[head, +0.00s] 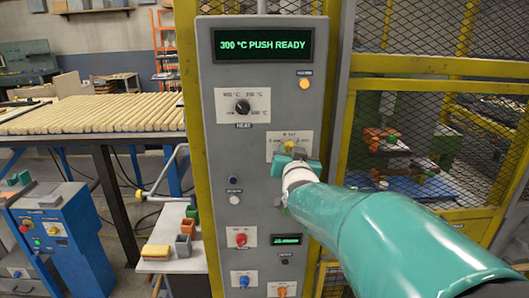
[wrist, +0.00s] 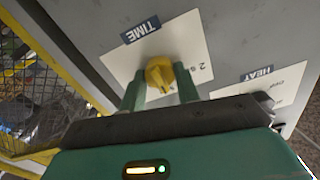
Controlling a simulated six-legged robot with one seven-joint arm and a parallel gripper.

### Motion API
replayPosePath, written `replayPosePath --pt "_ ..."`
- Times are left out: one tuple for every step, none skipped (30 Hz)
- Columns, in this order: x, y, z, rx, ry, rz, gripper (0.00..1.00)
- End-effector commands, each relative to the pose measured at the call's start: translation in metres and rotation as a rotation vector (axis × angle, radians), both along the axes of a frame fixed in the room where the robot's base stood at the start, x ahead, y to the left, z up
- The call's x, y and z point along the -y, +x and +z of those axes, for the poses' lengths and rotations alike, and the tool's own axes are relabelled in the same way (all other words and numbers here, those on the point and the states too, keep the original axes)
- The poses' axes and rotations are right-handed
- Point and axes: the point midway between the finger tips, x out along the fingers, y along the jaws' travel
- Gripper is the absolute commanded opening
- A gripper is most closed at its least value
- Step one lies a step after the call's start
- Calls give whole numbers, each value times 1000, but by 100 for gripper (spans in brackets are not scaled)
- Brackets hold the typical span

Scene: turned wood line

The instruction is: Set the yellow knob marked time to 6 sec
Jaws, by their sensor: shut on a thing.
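The yellow time knob (wrist: 158,74) sits on a white plate of the grey panel, beside a dark TIME label (wrist: 140,29) that appears upside down in the wrist view. My gripper (wrist: 160,88) has one green finger on each side of the knob and is shut on it. In the head view the knob (head: 289,145) shows just above my gripper (head: 291,157). A "2 s" marking shows right of the knob in the wrist view. The other scale markings are hidden or too small to read, so I cannot tell the knob's exact setting.
The black HEAT knob (head: 242,107) is left of the time knob. The display (head: 263,45) reads "300 °C PUSH READY". A red knob (head: 241,239) and blue and orange controls are lower. Yellow-framed mesh (head: 440,75) stands at right, a bench with wooden rods (head: 95,114) at left.

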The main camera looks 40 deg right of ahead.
Motion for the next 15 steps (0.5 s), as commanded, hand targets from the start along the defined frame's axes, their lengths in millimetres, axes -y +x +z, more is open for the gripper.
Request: replayPosePath --pt "-1 1 3 30 32 3 9" --pt "-1 1 3 46 54 2 9" --pt "0 1 3 68 86 2 9" --pt "0 1 3 84 109 2 9" --pt "0 1 3 99 132 2 9" --pt "0 1 3 122 164 3 9" --pt "-1 1 3 137 187 3 9" --pt "0 1 3 153 210 3 9" --pt "0 1 3 175 242 3 9" --pt "0 1 4 190 265 3 9" --pt "0 1 4 207 289 3 9" --pt "0 1 4 228 320 3 9" --pt "0 1 4 245 344 4 9" --pt "0 0 4 261 368 4 9" --pt "0 0 4 283 399 3 9"
